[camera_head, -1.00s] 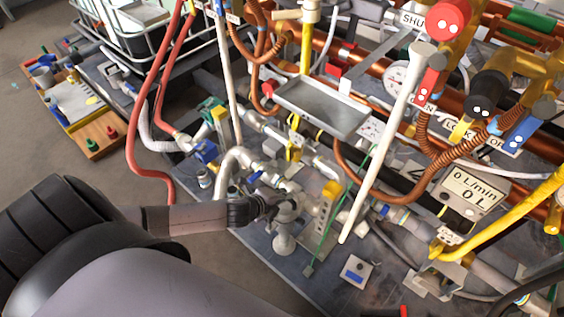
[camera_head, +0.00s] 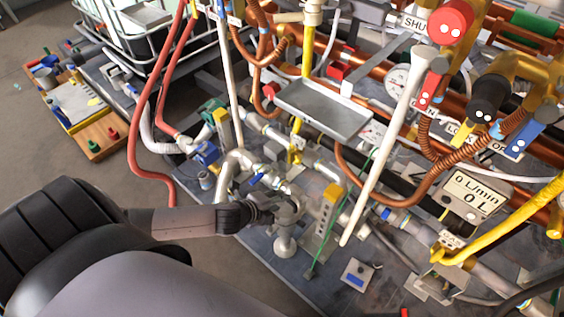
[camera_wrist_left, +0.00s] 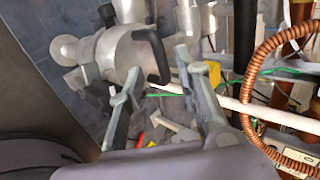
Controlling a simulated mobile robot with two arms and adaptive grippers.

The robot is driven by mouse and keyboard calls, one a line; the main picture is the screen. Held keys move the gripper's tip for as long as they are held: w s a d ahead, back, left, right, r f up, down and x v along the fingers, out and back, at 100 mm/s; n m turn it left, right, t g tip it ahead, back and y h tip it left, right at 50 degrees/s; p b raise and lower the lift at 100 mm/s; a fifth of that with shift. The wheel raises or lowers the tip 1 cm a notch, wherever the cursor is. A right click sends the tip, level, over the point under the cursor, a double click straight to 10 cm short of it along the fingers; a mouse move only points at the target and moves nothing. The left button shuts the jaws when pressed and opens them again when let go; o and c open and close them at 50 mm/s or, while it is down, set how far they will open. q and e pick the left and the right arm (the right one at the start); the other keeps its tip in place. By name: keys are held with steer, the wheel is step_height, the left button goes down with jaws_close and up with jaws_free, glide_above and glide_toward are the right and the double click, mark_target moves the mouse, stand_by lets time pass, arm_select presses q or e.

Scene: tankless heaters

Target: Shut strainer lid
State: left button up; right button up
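The strainer is a grey metal cylindrical body that shows in the left wrist view (camera_wrist_left: 122,52), with a black curved handle (camera_wrist_left: 158,58) on its near end. I cannot tell whether that end is the lid or whether it is fully closed. In the head view the strainer sits among the pipes, partly hidden by my left gripper (camera_head: 288,207). In the wrist view my left gripper's two fingers are spread apart, with nothing held between them. The handle is just beyond the fingertips, near the gap. My right gripper is not in view.
A long white pole (camera_head: 385,145) slants right of the gripper. A grey tray (camera_head: 325,108) is above. Red hoses (camera_head: 150,110) run at the left. Bare floor (camera_head: 160,240) lies left of the skid.

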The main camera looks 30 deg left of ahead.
arm_select(q)
steer(key=shift+v, duration=2)
steer(key=shift+w+r, duration=0.1)
